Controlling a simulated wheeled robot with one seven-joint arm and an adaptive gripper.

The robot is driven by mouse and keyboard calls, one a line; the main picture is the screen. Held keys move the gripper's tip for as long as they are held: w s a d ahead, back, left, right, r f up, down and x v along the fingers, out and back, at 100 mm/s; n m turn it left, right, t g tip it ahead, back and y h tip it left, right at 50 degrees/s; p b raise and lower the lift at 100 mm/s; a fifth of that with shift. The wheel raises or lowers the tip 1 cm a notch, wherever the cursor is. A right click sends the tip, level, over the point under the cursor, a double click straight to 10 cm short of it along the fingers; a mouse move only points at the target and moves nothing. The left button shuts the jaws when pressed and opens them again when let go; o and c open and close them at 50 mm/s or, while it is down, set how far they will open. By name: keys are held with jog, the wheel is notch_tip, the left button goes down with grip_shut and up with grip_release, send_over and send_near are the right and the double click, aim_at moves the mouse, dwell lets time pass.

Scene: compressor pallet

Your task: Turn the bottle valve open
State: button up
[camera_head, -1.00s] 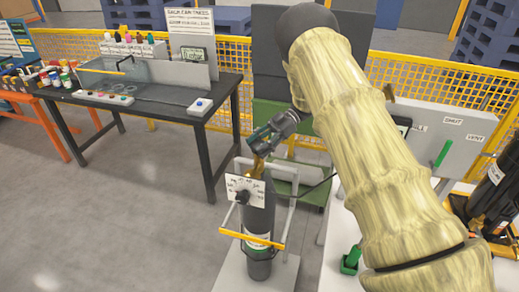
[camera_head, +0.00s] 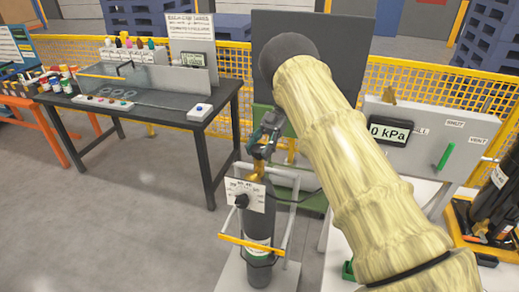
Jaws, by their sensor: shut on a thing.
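A dark grey gas bottle (camera_head: 260,226) stands upright in a pale frame with a yellow bar across its front. A brass valve (camera_head: 257,168) sits on its top, behind a white dial plate (camera_head: 244,194) with a black knob. My gripper (camera_head: 262,150) reaches down from above and is shut on the brass valve at the bottle's top. The fingers partly cover the valve, and its exact turned position cannot be told. A display (camera_head: 390,132) to the right reads 0 kPa.
A grey panel (camera_head: 425,150) with a green lever and labels stands right, partly behind my arm. A dark workbench (camera_head: 160,104) with a clear-fronted box is at left. A yellow mesh fence (camera_head: 225,62) runs behind. Grey floor is open at left.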

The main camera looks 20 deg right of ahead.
jog(key=o, duration=1)
jog(key=shift+d, duration=0.1)
jog(key=shift+v, duration=3.75)
jog(key=shift+r, duration=0.15)
